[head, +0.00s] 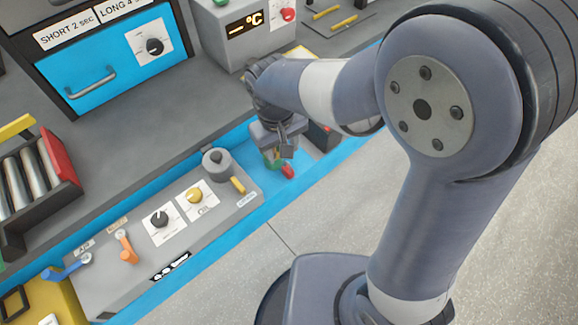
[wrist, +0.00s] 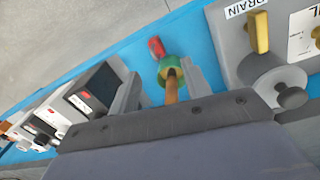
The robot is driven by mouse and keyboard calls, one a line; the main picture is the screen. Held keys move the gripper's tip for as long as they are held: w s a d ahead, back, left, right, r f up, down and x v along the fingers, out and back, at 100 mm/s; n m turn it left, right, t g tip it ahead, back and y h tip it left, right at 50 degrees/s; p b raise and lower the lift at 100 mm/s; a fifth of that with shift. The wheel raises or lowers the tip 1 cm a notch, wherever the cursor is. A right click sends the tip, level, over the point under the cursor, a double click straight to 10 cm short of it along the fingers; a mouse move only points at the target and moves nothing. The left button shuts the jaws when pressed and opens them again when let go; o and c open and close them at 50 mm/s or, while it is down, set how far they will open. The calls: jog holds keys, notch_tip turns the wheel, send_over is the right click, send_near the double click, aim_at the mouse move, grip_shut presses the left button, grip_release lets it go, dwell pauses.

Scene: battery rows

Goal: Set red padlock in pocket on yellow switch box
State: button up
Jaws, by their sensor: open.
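My gripper (head: 284,148) points down over the blue bench edge, right of the grey control panel. In the wrist view my gripper (wrist: 166,85) is open, its fingers either side of a green ring-shaped piece (wrist: 170,68) with a brown stem. A small red piece (wrist: 157,47) lies just beyond it; it also shows below the fingers in the head view (head: 287,171). I cannot tell whether this red piece is the padlock. A yellow box (head: 52,299), possibly the switch box, is cut off at the bottom left corner of the head view.
The grey control panel (head: 141,260) carries knobs, levers and a round grey cap (head: 217,162) close to my gripper. Dark-faced boxes (wrist: 95,88) stand on its other side in the wrist view. A battery rack (head: 35,185) stands at left. Bare bench lies behind the panel.

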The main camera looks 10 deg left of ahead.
aim_at(289, 167)
jog(key=f, duration=0.2)
jog(key=d+f, duration=0.1)
jog(key=f, duration=0.4)
jog(key=shift+w+d+f, duration=0.2)
jog(key=shift+w+f, duration=0.05)
jog(key=shift+f, duration=0.05)
jog(key=shift+f+b, duration=0.3)
jog(key=shift+f, duration=0.3)
jog(key=shift+c, duration=0.5)
grip_shut()
